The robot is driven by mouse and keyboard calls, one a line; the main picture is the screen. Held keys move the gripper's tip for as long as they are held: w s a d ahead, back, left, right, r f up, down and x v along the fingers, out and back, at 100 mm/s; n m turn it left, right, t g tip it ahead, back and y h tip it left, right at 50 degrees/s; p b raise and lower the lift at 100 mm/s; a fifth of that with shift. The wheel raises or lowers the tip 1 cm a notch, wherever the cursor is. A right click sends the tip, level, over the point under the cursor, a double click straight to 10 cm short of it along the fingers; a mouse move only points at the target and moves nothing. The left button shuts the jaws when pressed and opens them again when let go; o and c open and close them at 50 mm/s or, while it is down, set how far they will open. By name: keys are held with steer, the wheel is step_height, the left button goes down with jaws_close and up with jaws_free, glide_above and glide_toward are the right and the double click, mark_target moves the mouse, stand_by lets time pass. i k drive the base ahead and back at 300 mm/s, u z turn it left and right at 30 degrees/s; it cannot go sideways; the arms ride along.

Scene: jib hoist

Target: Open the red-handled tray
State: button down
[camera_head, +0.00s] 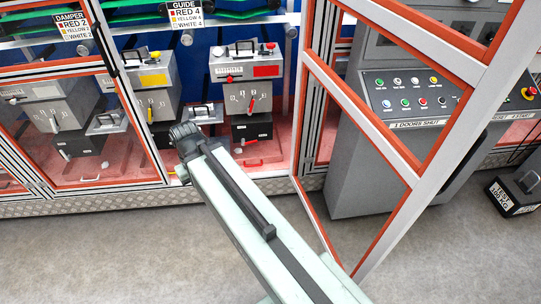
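Behind the open doorway, a grey unit with a red label (266,71) stands in the cabinet. It has a red lever (252,105) on its dial face. Below it is a dark box (250,130), with a small red lever (241,148) near its lower left. A thin red handle (254,162) shows low down, just above the reddish cabinet floor. I cannot tell for certain which part is the tray. My pale arm reaches up from the bottom, and its dark end with my gripper (184,136) is left of the red-labelled unit. The fingers are not clear.
An open red-and-white framed door (405,165) stands right of my arm. Behind it is a grey control console (420,95). A yellow-labelled unit (150,85) stands left in the cabinet. A dark test weight (515,192) sits at far right. The grey floor in front is clear.

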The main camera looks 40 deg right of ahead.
mark_target(261, 152)
steer(key=u, duration=1.8)
steer(key=i, duration=1.7)
steer(key=z, duration=3.35)
steer(key=i, duration=1.55)
steer(key=z, duration=0.05)
